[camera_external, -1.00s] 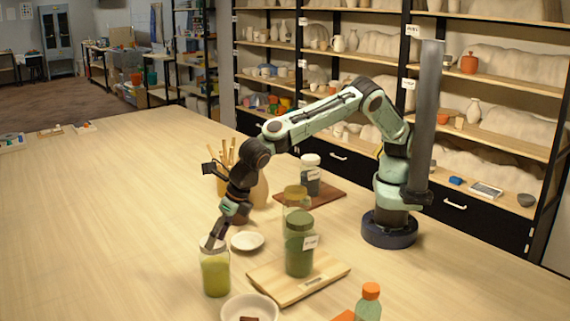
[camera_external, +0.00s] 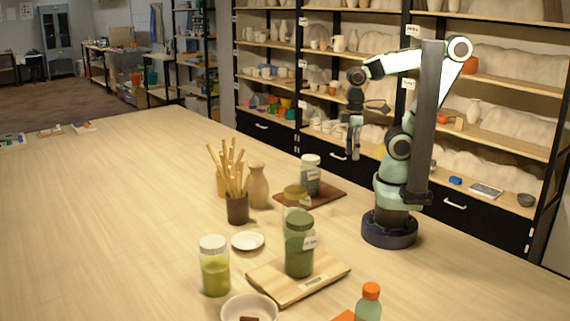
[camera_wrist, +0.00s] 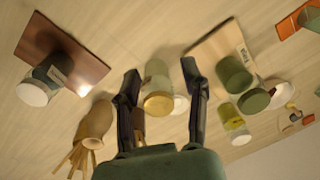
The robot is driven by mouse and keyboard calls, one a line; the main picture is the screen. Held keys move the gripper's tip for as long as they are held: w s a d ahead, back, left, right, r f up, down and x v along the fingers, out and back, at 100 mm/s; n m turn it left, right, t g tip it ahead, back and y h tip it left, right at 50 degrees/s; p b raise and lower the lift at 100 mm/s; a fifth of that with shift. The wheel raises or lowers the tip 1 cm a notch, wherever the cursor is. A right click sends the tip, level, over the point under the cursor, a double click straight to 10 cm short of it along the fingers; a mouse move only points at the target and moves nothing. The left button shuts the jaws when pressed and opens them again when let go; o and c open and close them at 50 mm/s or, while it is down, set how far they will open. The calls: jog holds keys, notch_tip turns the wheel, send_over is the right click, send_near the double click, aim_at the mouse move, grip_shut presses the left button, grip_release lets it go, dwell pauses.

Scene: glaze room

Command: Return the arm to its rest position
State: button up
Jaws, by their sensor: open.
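My gripper (camera_external: 354,137) hangs high above the table, pointing down, in front of the shelves at the back. The arm is folded up near its base. In the wrist view my gripper (camera_wrist: 160,80) shows two dark fingers spread apart with nothing held between them. In the external view the same jar (camera_external: 295,196) stands well away from the gripper.
A jar of yellow-green glaze (camera_external: 215,268) stands at the front. A dark green jar (camera_external: 299,250) sits on a wooden board (camera_external: 330,272). A white-lidded jar (camera_external: 310,178) is on a brown board (camera_external: 335,198). A brush pot (camera_external: 237,209), vase (camera_external: 258,186) and saucer (camera_external: 247,241) stand nearby.

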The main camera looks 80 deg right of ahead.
jog(key=m, duration=0.2)
jog(key=shift+s+m, duration=0.1)
jog(key=shift+m, duration=0.2)
